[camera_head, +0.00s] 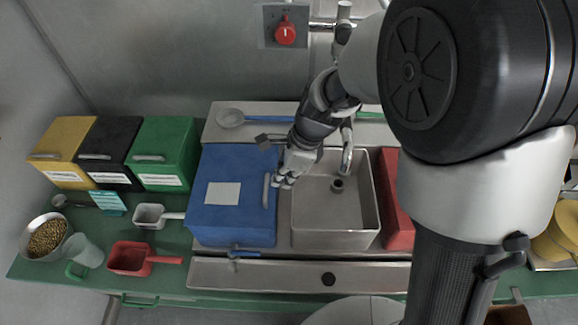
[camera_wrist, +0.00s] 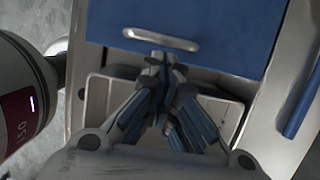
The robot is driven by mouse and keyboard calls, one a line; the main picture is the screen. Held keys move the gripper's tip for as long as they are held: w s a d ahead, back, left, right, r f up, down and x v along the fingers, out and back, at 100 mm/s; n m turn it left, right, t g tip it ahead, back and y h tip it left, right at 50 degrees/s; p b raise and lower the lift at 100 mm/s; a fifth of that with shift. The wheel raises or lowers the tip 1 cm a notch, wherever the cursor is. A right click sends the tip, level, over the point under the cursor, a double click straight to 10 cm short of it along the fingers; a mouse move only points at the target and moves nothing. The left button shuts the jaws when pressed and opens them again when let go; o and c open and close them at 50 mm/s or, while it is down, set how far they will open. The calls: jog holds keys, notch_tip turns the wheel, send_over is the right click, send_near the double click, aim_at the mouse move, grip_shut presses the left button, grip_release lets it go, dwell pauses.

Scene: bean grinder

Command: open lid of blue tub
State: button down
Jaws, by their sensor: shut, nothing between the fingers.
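The blue tub (camera_head: 232,217) stands left of the sink, with its flat blue lid (camera_head: 220,165) down and a white label (camera_head: 223,193) on it. A pale bar handle (camera_head: 266,190) runs along the lid's right edge. In the wrist view the handle (camera_wrist: 161,39) lies just beyond my fingertips, in front of the blue lid surface (camera_wrist: 215,22). My gripper (camera_head: 283,182) is shut and empty, close to the right of the handle; it also shows in the wrist view (camera_wrist: 162,62). I cannot tell whether the fingertips touch the handle.
A steel sink (camera_head: 335,230) lies right of the tub, with a faucet (camera_head: 347,155) near my arm. Yellow (camera_head: 62,150), black (camera_head: 106,152) and green (camera_head: 163,152) bins stand at the left. A red scoop (camera_head: 130,258) and a white scoop (camera_head: 150,214) lie nearby. A red tub (camera_head: 397,215) is right of the sink.

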jog(key=x, duration=0.3)
jog(key=shift+b, duration=0.4)
jog(key=shift+r, duration=0.15)
